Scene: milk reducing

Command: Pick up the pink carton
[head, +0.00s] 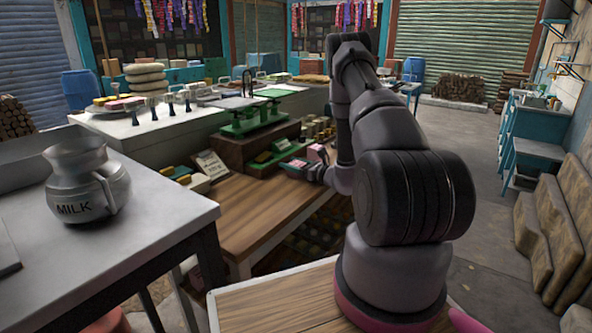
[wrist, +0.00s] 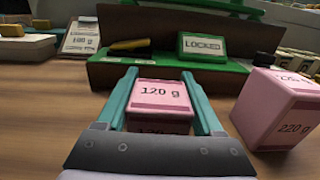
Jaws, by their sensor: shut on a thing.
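My gripper (wrist: 159,78) has its two teal fingers closed on either side of a pink carton (wrist: 160,96) labelled "120 g". The carton sits upright between the fingers, and its lower part is hidden by the gripper body. I cannot tell whether its base touches the wooden counter. In the head view my gripper (head: 308,170) is at the far end of my arm, low over the counter. A second, larger pink carton (wrist: 278,112) labelled "220 g" stands just right of the right finger, apart from it. It also shows in the head view (head: 317,152).
A green stand with a "LOCKED" sign (wrist: 213,48) lies just beyond the gripper. A green balance scale (head: 258,117) stands on a dark box behind. A white card (wrist: 81,38) stands at the left. The wooden counter (head: 245,205) is clear nearer me. A metal milk jug (head: 88,180) stands on the left table.

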